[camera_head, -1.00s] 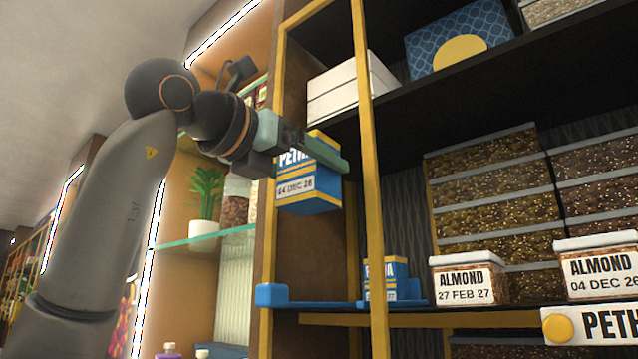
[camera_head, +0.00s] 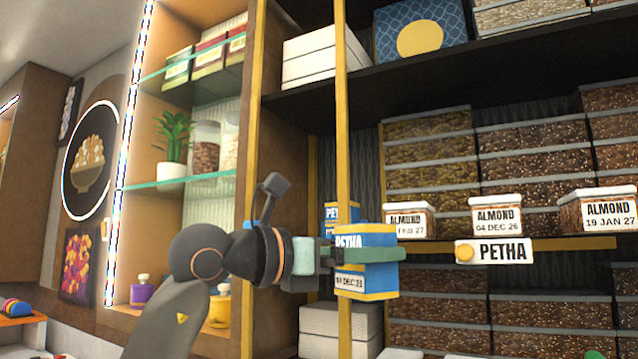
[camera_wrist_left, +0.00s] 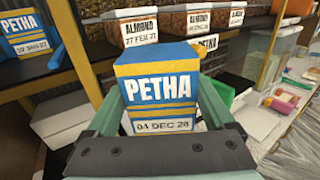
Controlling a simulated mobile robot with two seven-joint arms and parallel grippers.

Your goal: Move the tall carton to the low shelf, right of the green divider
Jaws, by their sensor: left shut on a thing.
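My left gripper (camera_head: 384,255) is shut on a blue, yellow and white PETHA carton (camera_head: 366,236), dated 04 DEC 26. It holds the carton upright in front of the shelving, near the height of the middle shelf's edge. In the left wrist view the carton (camera_wrist_left: 156,88) stands between the two fingers (camera_wrist_left: 160,112). A second PETHA carton (camera_head: 336,222) stands on the middle shelf behind it and shows at upper left in the left wrist view (camera_wrist_left: 24,48). I cannot make out a green divider. My right gripper is not in view.
A yellow post (camera_head: 342,110) stands close beside the held carton. Several almond tubs (camera_head: 495,216) line the middle shelf, above a PETHA sign (camera_head: 493,252). Below are white boxes (camera_head: 335,320) and stacked trays (camera_head: 437,309). A glass shelf (camera_head: 160,184) is at left.

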